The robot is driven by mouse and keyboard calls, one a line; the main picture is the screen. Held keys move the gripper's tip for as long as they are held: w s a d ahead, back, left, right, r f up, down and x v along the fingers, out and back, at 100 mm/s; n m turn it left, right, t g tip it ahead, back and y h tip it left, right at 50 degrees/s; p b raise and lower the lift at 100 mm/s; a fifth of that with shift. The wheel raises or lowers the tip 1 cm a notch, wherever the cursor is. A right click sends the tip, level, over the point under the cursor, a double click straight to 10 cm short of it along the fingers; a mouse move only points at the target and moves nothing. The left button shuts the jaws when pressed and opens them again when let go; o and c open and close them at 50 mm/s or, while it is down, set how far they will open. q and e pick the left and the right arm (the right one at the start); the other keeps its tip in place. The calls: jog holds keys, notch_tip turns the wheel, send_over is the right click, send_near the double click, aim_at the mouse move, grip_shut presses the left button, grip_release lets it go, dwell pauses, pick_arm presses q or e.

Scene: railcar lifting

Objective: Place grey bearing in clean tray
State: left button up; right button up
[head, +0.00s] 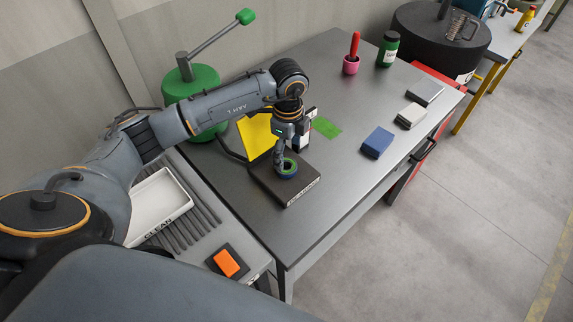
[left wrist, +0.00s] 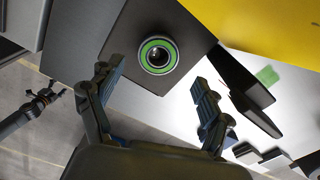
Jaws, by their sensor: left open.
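A grey bearing with a green ring (left wrist: 158,55) lies flat on a dark square plate (left wrist: 130,30) on the metal table. In the head view the bearing (head: 287,169) shows under my left gripper (head: 285,153), partly covered by the fingers. In the left wrist view the left gripper (left wrist: 152,105) is open, and the bearing lies ahead of the space between its fingers, not clasped. The white tray marked CLEAN (head: 157,204) stands at the left on a lower bench and looks empty. A dark pronged shape at the left wrist view's left edge may be my right gripper (left wrist: 44,103); its state is unclear.
A yellow board (head: 254,136) stands behind the plate, with a green patch (head: 326,128) beside it. A blue block (head: 377,142) and grey blocks line the right. A green lever press (head: 193,92) stands behind my left arm. An orange block (head: 227,263) sits near the tray.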

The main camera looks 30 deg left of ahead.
aim_at(286, 165)
pick_arm(q)
jog(key=f+p, duration=0.1)
jog(key=f, duration=0.1)
jog(key=f+p, duration=0.1)
jog(key=f, duration=0.1)
jog(key=shift+s+a+f+p, duration=0.1)
jog(key=shift+s+p, duration=0.1)
jog(key=shift+p, duration=0.1)
jog(key=shift+f, duration=0.55)
jog(key=c, duration=1.4)
jog(key=shift+c, duration=0.4)
pick_arm(e)
jog(key=w+r, duration=0.1)
jog(key=r, duration=0.1)
jog(key=shift+w+a+r, duration=0.35)
jog(key=shift+a+r, duration=0.05)
pick_arm(q)
jog(key=shift+w+r, duration=0.1)
pick_arm(e)
jog(key=shift+f, duration=0.1)
